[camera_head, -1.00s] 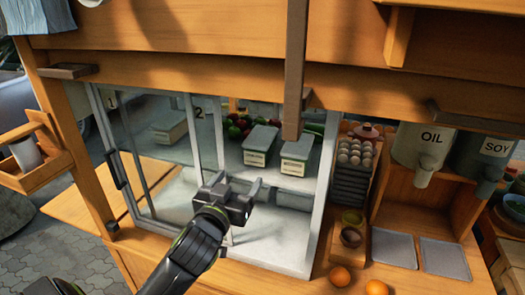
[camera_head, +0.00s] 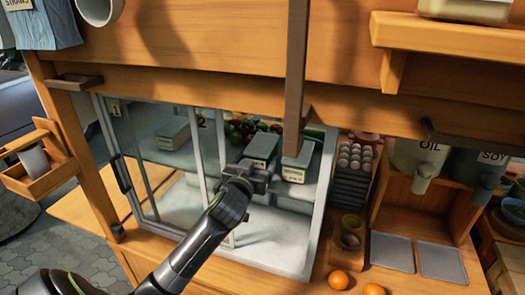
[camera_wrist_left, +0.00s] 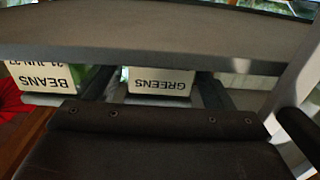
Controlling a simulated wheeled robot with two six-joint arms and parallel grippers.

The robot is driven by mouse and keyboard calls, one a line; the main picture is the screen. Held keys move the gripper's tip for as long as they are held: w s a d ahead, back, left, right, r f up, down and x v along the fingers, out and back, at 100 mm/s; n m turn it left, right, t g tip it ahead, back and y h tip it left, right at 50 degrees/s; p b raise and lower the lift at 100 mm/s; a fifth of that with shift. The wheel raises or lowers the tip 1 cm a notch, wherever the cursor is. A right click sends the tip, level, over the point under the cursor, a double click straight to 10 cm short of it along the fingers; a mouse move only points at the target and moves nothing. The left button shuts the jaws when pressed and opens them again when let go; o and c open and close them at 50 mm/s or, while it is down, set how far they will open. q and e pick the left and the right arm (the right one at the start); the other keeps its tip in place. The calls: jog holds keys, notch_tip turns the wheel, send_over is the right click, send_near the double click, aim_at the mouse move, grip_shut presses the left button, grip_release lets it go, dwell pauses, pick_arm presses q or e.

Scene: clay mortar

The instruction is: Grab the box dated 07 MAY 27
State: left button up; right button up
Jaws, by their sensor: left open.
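Two pale boxes with grey-green lids stand behind the cabinet frame. The greens box (camera_head: 260,147) is on the left in the head view, partly hidden by my gripper. The beans box (camera_head: 293,172) is on its right. In the wrist view the labels are upside down: the beans box (camera_wrist_left: 42,78) reads BEANS and 21 JUN 27, partly cut, and the greens box (camera_wrist_left: 158,84) reads GREENS, its date hidden behind a grey bar. A third box (camera_head: 173,132) is behind the left glass, its date unreadable. My left gripper (camera_head: 257,166) is open before the greens box, its fingers (camera_wrist_left: 158,98) apart. My right gripper is out of view.
A grey bar (camera_wrist_left: 150,40) crosses the wrist view before the boxes. The sliding glass (camera_head: 150,170) covers the cabinet's left half. A brown post (camera_head: 296,80) hangs ahead. Eggs (camera_head: 356,157), small cups and oranges (camera_head: 339,280) are to the right.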

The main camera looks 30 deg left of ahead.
pick_arm(q)
jog(key=shift+w+a, duration=0.1)
jog(key=shift+w, duration=0.2)
jog(key=c, duration=0.9)
